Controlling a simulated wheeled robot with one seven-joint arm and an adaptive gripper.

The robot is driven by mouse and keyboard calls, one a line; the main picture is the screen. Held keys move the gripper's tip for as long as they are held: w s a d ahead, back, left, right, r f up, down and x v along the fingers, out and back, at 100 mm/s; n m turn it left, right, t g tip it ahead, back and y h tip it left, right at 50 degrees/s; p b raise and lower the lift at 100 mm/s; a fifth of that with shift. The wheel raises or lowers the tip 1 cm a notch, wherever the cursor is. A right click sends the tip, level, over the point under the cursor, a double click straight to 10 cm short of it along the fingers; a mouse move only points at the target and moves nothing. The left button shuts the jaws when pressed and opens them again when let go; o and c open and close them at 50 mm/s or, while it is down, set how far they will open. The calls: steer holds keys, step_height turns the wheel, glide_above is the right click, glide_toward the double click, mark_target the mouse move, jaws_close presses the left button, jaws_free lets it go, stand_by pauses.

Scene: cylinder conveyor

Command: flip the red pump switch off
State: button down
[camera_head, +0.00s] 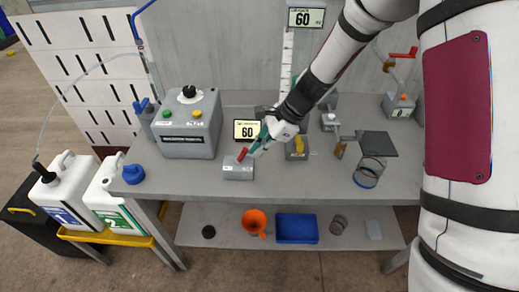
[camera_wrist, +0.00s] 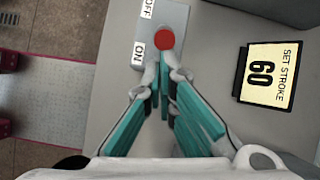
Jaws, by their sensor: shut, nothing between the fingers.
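The red switch (camera_head: 242,155) stands on a small grey box (camera_head: 236,172) near the front of the bench. In the wrist view the red tip (camera_wrist: 164,39) of the switch shows over the box (camera_wrist: 175,17), beside labels "ON" (camera_wrist: 138,52) and "OFF" (camera_wrist: 148,8). The red tip is nearer "ON". My gripper (camera_head: 256,146) is shut, with nothing between its teal fingers. In the wrist view its fingertips (camera_wrist: 163,68) are just below the red tip. I cannot tell whether they touch it.
A "SET STROKE 60" display (camera_wrist: 268,75) stands right of the switch box in the wrist view. A grey control box (camera_head: 187,124) stands left on the bench (camera_head: 290,185). A yellow-marked box (camera_head: 297,147) is close right. The bench front has free room.

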steer(key=shift+a+r+h, duration=0.2)
steer(key=shift+h, duration=0.1)
steer(key=shift+s+a+r+h+p, duration=0.1)
steer(key=shift+a+r+h+p, duration=0.6)
steer(key=shift+h+p, duration=0.65)
steer(key=a+h, duration=0.1)
steer(key=h, duration=0.1)
steer(key=a+h+p, duration=0.1)
steer(key=shift+r+h+p, duration=0.3)
steer(key=shift+r+h, duration=0.05)
steer(key=shift+w+d, duration=0.15)
steer(key=shift+w, duration=0.05)
steer(key=shift+r, duration=0.8)
